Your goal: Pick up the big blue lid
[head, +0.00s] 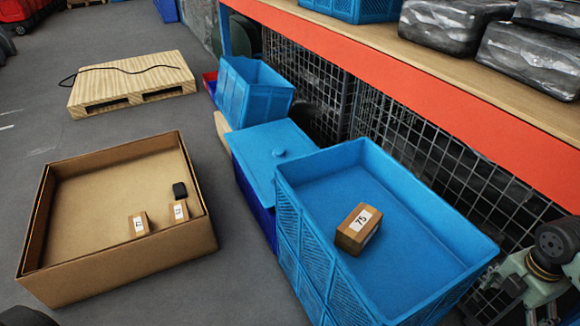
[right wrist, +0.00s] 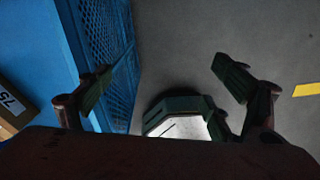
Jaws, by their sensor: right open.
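The big blue lid (head: 272,154) is a flat light-blue panel with a small round knob. It lies on a dark blue bin (head: 253,203), left of the large open blue crate in the head view. My right gripper (right wrist: 168,75) is open and empty, its fingers spread apart. In the right wrist view it is over the grey floor beside the crate's perforated wall (right wrist: 100,40). My right arm shows at the lower right of the head view, well away from the lid. The lid is not in the right wrist view. My left gripper is out of view.
The large blue crate (head: 440,222) holds a small box labelled 75 (head: 358,229). A cardboard box (head: 95,185) with several small items stands left. Another blue crate (head: 252,90) and a wooden pallet (head: 130,83) are behind. An orange-edged shelf (head: 430,80) runs along the right; grey floor lies between.

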